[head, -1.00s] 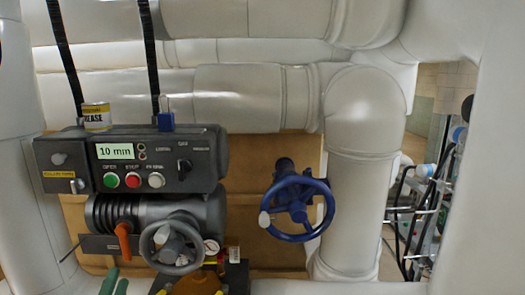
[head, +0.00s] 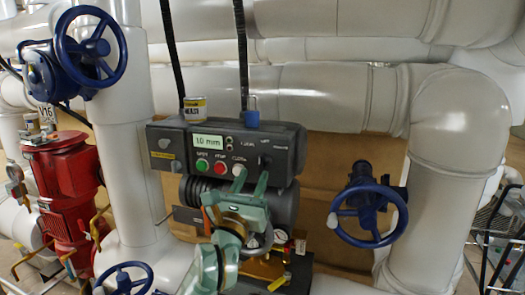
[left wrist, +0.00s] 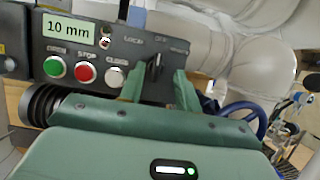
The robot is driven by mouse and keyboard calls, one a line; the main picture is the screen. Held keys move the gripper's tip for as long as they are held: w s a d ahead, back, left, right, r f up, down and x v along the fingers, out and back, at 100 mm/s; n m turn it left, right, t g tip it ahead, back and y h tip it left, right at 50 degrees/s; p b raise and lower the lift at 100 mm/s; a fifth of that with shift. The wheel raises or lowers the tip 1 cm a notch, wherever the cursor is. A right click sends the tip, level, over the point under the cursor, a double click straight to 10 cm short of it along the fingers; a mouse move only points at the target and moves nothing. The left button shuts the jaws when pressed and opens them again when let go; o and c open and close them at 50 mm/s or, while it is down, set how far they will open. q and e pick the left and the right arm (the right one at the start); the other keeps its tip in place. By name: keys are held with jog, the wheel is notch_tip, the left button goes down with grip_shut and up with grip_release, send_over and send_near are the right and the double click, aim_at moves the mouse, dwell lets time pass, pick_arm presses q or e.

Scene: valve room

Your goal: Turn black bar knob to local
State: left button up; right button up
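The black bar knob (head: 265,160) is at the right end of the dark control box (head: 285,140). In the left wrist view the knob (left wrist: 155,68) stands roughly upright, below the labels LOCAL, OFF and one at right too blurred to read surely. My left gripper (head: 252,173) is green and open, in front of the box, just below the knob in the head view. In the left wrist view its two fingers (left wrist: 157,82) stand either side of the knob, with gaps visible. Whether a fingertip touches the box is unclear. My right gripper is in neither view.
Green, red and white buttons (head: 220,168) and a 10 mm display (head: 208,141) are left of the knob. A blue handwheel (head: 368,215) is at right. White pipes (head: 330,85) surround the box.

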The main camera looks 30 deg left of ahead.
aim_at(259, 161)
pick_arm(q)
jog(key=p+x, duration=0.1)
jog(key=x, duration=0.5)
jog(key=shift+w+a+r+p, duration=0.1)
jog(key=shift+w+a+p, duration=0.15)
jog(key=shift+p, duration=0.1)
jog(key=shift+w+r, duration=0.1)
jog(key=shift+w, duration=0.3)
grip_shut()
